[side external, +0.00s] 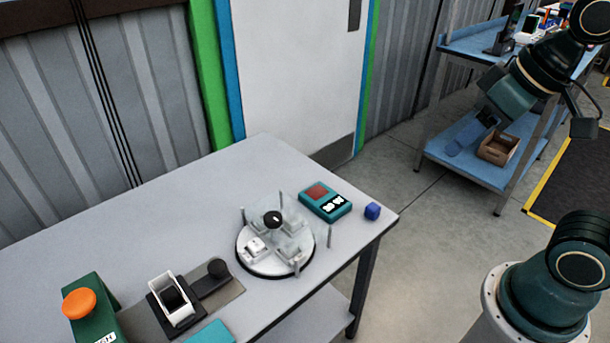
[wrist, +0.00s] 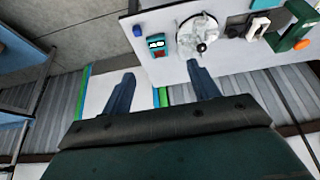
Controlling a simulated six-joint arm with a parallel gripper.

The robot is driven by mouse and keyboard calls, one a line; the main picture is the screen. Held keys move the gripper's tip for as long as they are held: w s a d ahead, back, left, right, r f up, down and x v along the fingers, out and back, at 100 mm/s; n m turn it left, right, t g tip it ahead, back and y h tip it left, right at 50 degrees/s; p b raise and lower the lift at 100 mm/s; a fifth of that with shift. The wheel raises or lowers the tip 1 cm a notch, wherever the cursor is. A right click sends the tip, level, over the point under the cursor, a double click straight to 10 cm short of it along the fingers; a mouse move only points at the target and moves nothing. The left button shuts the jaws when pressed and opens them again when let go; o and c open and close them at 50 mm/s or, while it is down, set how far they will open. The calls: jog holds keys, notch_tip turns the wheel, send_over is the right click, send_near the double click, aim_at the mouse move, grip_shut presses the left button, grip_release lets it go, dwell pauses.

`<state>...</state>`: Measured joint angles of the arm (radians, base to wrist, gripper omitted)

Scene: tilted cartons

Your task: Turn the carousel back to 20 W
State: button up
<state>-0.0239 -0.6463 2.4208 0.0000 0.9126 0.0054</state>
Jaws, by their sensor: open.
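The carousel (side external: 272,268) is a round pale disc on the table, with a black knob (side external: 273,219) near its middle. Several small whitish blocks sit on it under clear parts, and thin upright posts stand around it. It also shows at the top of the wrist view (wrist: 186,40). A teal box (side external: 318,196) with a red panel and a black-and-white label stands just behind it; I cannot read the label surely. My gripper (wrist: 160,69) is open and empty, with both fingers apart in the wrist view. It is away from the carousel, high to the right of the table.
A blue cube (side external: 372,211) lies near the table's right corner. A black fixture with a white frame (side external: 170,300) and a green box with an orange button (side external: 79,303) stand at the front left. The table's back left is clear. A blue shelf stands behind right.

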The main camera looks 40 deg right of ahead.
jog(key=w+a+r+g, duration=0.1)
jog(key=w+a, duration=0.1)
jog(key=w, duration=0.6)
jog(key=n+g, duration=0.3)
jog(key=g, duration=0.1)
send_over(273, 216)
notch_tip(273, 216, down, 15)
jog(key=shift+f, duration=0.15)
notch_tip(273, 216, down, 14)
jog(key=shift+r, duration=0.2)
